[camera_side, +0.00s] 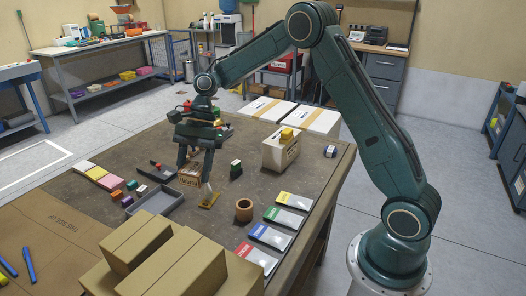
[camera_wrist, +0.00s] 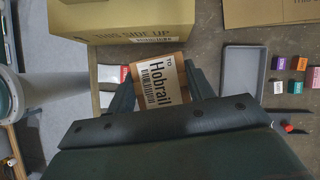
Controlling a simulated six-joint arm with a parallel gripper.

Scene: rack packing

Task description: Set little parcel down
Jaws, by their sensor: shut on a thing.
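The little parcel (camera_side: 189,174) is a small brown box with a white label. In the wrist view the parcel (camera_wrist: 163,80) shows its label reading "TO Hobrail" with a barcode. My gripper (camera_side: 195,170) points down over the table (camera_side: 225,145), with one finger on each side of the parcel. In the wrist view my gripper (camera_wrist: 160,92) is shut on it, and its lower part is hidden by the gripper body. The parcel is low over the tabletop; I cannot tell whether it touches.
A grey tray (camera_side: 171,192) lies near the parcel, with small coloured blocks beside it. Large cardboard boxes (camera_side: 190,262) stand at the front. A round brown ring (camera_side: 244,210), coloured cards (camera_side: 270,236) and a pale box (camera_side: 281,153) stand to the right.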

